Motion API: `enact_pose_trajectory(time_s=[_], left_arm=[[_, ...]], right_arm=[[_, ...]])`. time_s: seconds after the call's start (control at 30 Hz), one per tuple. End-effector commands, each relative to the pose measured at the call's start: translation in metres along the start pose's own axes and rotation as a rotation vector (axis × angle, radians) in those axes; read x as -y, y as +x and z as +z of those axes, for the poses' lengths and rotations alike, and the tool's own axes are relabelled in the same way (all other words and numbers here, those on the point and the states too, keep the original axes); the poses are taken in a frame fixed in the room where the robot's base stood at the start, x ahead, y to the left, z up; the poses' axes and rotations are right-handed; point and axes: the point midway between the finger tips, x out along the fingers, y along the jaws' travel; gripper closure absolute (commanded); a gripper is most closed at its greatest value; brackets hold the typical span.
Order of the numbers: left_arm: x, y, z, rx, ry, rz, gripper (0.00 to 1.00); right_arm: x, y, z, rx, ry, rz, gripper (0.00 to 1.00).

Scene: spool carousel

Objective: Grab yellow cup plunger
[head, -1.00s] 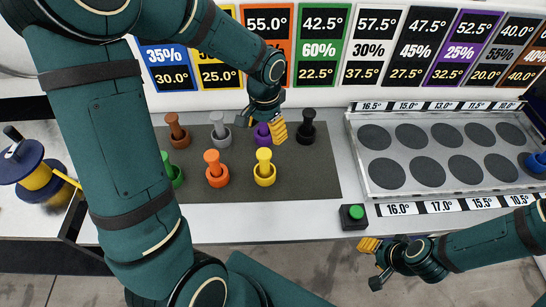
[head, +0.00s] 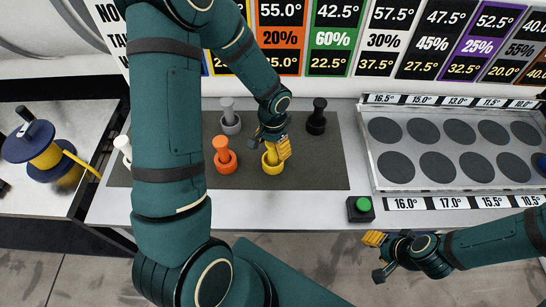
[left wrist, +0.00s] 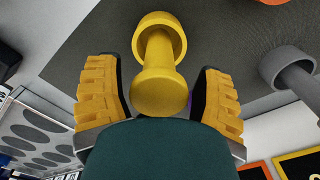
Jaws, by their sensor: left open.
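The yellow cup (head: 273,166) stands on the dark mat, with its yellow plunger upright in it and partly hidden by my gripper in the head view. In the left wrist view the yellow plunger (left wrist: 159,88) rises from the yellow cup (left wrist: 160,22) toward the camera. My left gripper (head: 277,148) is open, and its yellow-padded fingers (left wrist: 159,95) stand on either side of the plunger's top, with gaps visible. My right gripper (head: 374,254) is at the lower right, away from the mat; its jaw opening is unclear.
Orange (head: 224,158), grey (head: 230,120) and black (head: 316,120) cups with plungers stand on the dark mat (head: 320,172). A metal tray (head: 380,181) with dark round spots lies right. A green button (head: 362,205) sits at the counter's front edge. A blue-yellow spool (head: 42,152) stands left.

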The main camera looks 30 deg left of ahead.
Motion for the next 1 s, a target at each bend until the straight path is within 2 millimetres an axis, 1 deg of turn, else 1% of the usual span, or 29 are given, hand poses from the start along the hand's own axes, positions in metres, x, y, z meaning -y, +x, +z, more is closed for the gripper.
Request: enact_pose_trajectory(time_s=[0.03, 0.13, 0.37, 0.4, 0.47, 0.5, 0.57, 0.6, 0.87, 1.0], left_arm=[[-0.0007, 0.0062, 0.0002, 0.003, 0.001, 0.001, 0.32], [-0.0006, 0.0118, -0.0002, 0.000, 0.000, 0.001, 0.32], [-0.0003, 0.0124, -0.0003, -0.001, 0.000, 0.000, 0.32], [-0.0003, 0.0124, -0.0003, -0.001, 0.000, 0.000, 0.41], [-0.0003, 0.0123, -0.0003, -0.001, 0.000, 0.000, 0.62], [-0.0003, 0.0123, -0.0003, -0.001, 0.000, 0.000, 0.76], [-0.0003, 0.0122, -0.0003, -0.001, 0.000, 0.000, 0.97], [-0.0004, 0.0122, -0.0003, -0.001, 0.000, 0.000, 1.00], [-0.0003, 0.0119, -0.0005, -0.001, 0.000, 0.000, 1.00], [0.0000, 0.0051, -0.0010, -0.003, -0.001, -0.001, 1.00]], right_arm=[[-0.0002, 0.0007, 0.0001, 0.000, 0.000, 0.000, 0.53], [-0.0003, 0.0008, 0.0001, 0.000, 0.000, 0.000, 0.53], [-0.0003, 0.0007, 0.0001, 0.000, 0.000, 0.000, 0.53], [-0.0003, 0.0007, 0.0001, 0.000, 0.000, 0.000, 0.53], [-0.0003, 0.0007, 0.0001, 0.000, 0.000, 0.000, 0.53], [-0.0003, 0.0007, 0.0001, 0.000, 0.000, 0.000, 0.53], [-0.0003, 0.0007, 0.0001, 0.000, 0.000, 0.000, 0.53], [-0.0003, 0.0007, 0.0001, 0.000, 0.000, 0.000, 0.53], [-0.0002, 0.0007, 0.0001, 0.000, 0.000, 0.000, 0.53], [-0.0001, 0.0002, 0.0000, 0.000, 0.000, 0.000, 0.53]])
